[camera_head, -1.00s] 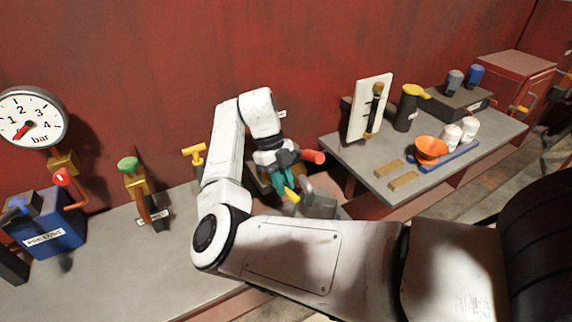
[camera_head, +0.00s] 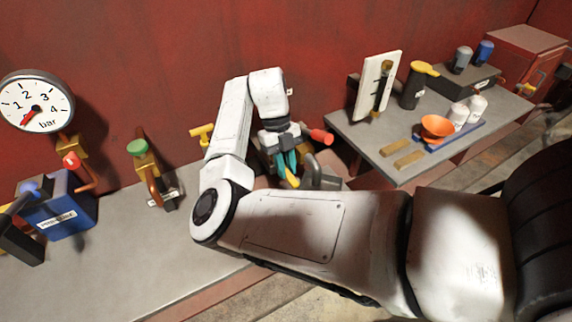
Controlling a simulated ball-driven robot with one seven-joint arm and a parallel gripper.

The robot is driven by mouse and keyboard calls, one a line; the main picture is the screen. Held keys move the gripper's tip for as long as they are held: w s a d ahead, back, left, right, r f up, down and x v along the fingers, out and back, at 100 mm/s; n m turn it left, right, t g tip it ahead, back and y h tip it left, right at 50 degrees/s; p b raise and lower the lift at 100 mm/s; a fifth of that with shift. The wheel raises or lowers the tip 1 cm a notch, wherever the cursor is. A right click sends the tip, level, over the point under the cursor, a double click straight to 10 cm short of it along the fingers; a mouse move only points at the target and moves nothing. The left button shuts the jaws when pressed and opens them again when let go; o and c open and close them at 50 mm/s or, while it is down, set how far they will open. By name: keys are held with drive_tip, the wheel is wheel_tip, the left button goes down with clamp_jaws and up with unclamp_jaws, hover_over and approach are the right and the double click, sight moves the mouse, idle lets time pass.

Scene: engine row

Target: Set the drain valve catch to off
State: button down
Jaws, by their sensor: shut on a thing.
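My gripper (camera_head: 288,166), with teal fingers, points down at a valve assembly on the grey bench by the red wall. It is shut on a small yellow part (camera_head: 293,181) at its fingertips, which looks like the drain valve catch. My wrist and fingers hide most of this part, and I cannot read its setting or any label. A red handle (camera_head: 321,137) sticks out to the right just behind the gripper. A curved grey metal piece (camera_head: 311,168) stands just right of the fingers.
To the left are a yellow-handled valve (camera_head: 201,131), a green-knobbed valve (camera_head: 138,147), a blue box (camera_head: 62,208) and a pressure gauge (camera_head: 36,102). At right, a grey table (camera_head: 350,139) holds an orange funnel (camera_head: 436,127), a flask (camera_head: 412,88) and several containers.

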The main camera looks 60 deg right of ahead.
drive_tip(key=c, duration=1)
unclamp_jaws()
drive_tip(key=shift+r, duration=0.1)
drive_tip(key=v, duration=1)
drive_tip(key=shift+r, duration=0.35)
drive_tip(key=shift+w, duration=0.15)
